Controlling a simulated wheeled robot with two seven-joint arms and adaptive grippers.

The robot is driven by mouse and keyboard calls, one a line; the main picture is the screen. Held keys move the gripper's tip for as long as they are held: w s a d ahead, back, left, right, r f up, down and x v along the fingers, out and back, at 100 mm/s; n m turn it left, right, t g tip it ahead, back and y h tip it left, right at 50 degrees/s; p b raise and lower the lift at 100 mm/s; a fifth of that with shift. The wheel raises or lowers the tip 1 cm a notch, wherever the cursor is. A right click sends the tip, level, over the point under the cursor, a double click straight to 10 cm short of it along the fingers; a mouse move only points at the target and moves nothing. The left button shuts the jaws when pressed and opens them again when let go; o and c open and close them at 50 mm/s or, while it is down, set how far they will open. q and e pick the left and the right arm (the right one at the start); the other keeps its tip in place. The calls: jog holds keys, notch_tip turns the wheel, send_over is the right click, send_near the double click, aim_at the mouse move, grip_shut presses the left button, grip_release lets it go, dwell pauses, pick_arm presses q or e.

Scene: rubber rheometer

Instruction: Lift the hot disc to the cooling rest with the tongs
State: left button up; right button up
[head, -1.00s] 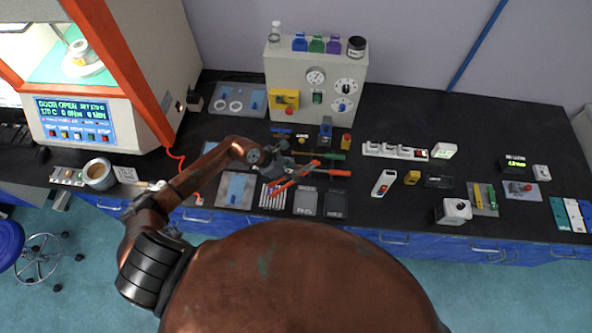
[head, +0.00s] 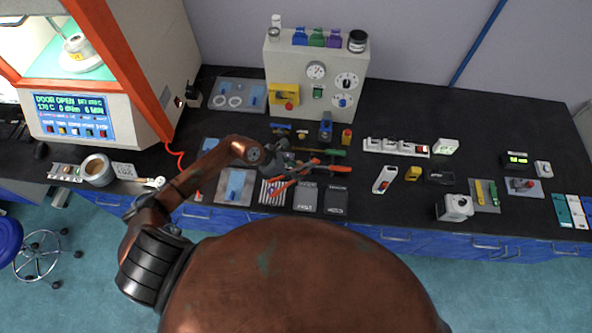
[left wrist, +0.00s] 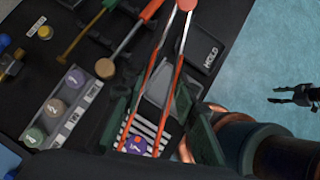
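The orange-red tongs (head: 298,177) lie slantwise across the slatted rest (head: 268,198). My left gripper (head: 282,165) is at them. In the left wrist view, its dark green fingers stand on either side of the long orange tongs arms (left wrist: 172,75), shut on them as far as I can see. The tongs' lower ends straddle a purple disc (left wrist: 133,145) with an orange mark, over the white slats (left wrist: 150,130). I cannot tell whether the disc touches the slats. My right gripper (left wrist: 297,95) appears open and empty over the floor in the left wrist view.
A holder (left wrist: 58,108) with several numbered discs and some handled tools lie close by. The rheometer (head: 75,115) stands open at left. A control box (head: 312,85) stands behind.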

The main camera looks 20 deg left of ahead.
pick_arm(q)
jog(key=shift+r, duration=0.1)
notch_tip(320, 180, up, 10)
jog(key=p, duration=0.6)
